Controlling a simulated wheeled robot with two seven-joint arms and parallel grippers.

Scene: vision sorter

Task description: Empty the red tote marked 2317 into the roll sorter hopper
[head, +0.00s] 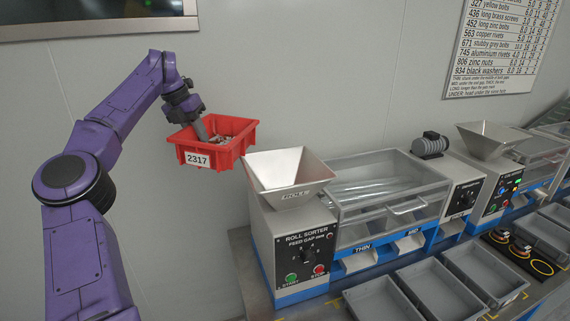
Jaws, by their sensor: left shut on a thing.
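The red tote (240,128) carries a white label reading 2317 and has small greyish pieces in it. It hangs in the air to the left of and above the roll sorter hopper (287,172), roughly level. My left gripper (196,122) is shut on the tote at its back left side; the fingertips are partly hidden by the tote. The hopper is a grey metal funnel marked ROLL on top of the roll sorter (300,245). The tote's right corner is close to the hopper's left rim. My right gripper is not in view.
The sorter's front has a dial and green and red buttons. A clear-covered roller section (385,185) stands to its right. A second hopper (490,138) is farther right. Several grey trays (385,300) lie in front. A wall chart (497,45) hangs behind.

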